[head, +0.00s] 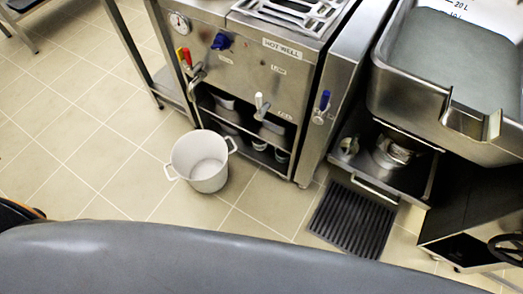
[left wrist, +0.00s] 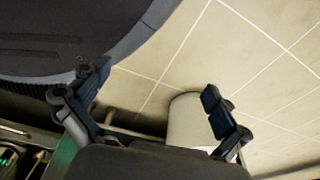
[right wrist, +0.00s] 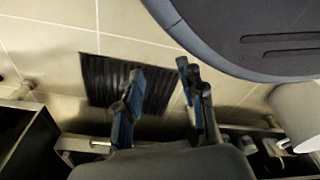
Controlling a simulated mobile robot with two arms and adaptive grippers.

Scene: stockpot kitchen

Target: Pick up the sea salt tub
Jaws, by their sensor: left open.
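I cannot make out a sea salt tub by its label in any view. Several small containers (head: 262,144) stand on the low shelves under the hot well in the head view, too small to identify. My left gripper (left wrist: 156,80) is open and empty in the left wrist view, with floor tiles showing between its fingers. A white cylinder (left wrist: 187,122), apparently the white pot, shows partly behind its right finger. Neither gripper shows in the head view.
A white two-handled pot (head: 203,163) stands on the floor before the hot well (head: 250,65). A dark ribbed mat (head: 352,220) lies to its right, near an open low drawer (head: 372,190). A steel basin (head: 430,100) is at right.

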